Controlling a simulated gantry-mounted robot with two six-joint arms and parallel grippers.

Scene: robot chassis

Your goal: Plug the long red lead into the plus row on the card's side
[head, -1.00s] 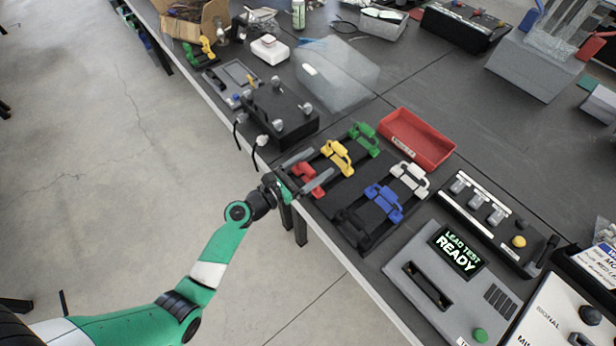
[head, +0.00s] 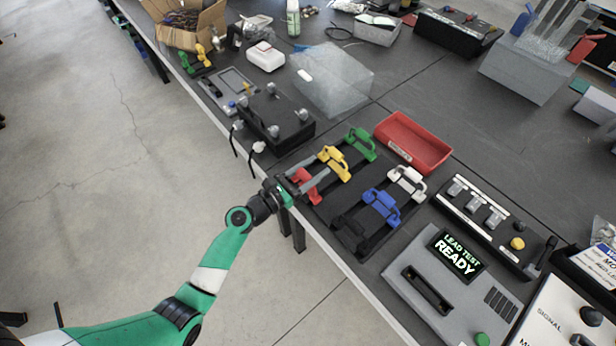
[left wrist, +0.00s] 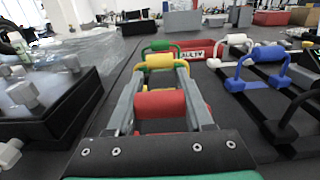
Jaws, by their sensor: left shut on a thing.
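My left gripper (head: 306,180) is at the near left corner of a black lead rack (head: 345,212). It is shut on the red lead (head: 308,187), which still sits at the rack. In the left wrist view the red lead's thick handle (left wrist: 160,104) lies between the two grey fingers (left wrist: 160,98). A yellow lead (head: 334,162) and a green lead (head: 361,145) stand behind it in the same line. A blue lead (head: 381,206) and a white lead (head: 407,182) stand to the right. The red lead's lower ends are hidden. My right gripper is out of view.
A black box with metal posts (head: 276,117) stands left of the rack. A red tray (head: 413,142), labelled FAULTY in the wrist view, lies behind it. A grey tester (head: 452,300) reading "LEAD TEST READY" is to the right. The bench edge runs close beside my left arm.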

